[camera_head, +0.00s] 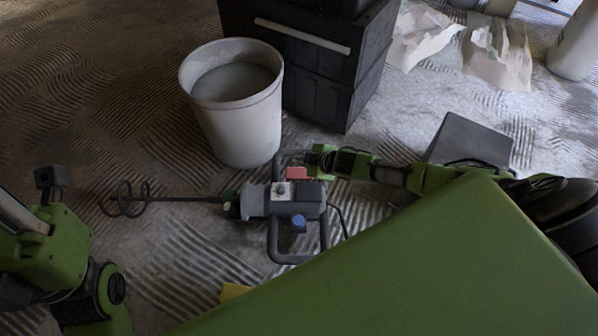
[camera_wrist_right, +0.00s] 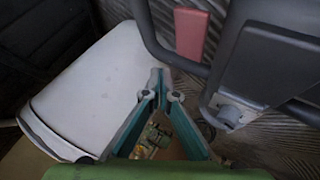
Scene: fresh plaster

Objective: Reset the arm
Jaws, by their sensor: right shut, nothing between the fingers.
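My right gripper (camera_head: 318,160) is at the upper handle of a grey power mixer (camera_head: 290,207), next to its red part. In the right wrist view the two teal fingers (camera_wrist_right: 160,85) meet at their tips, with nothing between them. The mixer's dark frame (camera_wrist_right: 217,75) and red part (camera_wrist_right: 190,33) show close to the fingers there; I cannot tell whether they touch. My left arm (camera_head: 55,245) shows at the left of the head view, but no fingers of its gripper can be made out.
A pale bucket (camera_head: 240,125) with grey contents stands just behind the mixer; its side also fills the left of the wrist view (camera_wrist_right: 95,85). Dark stacked cases (camera_head: 325,95) stand behind it. A grey box (camera_head: 470,138) is at the right. The ridged floor at left is mostly clear.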

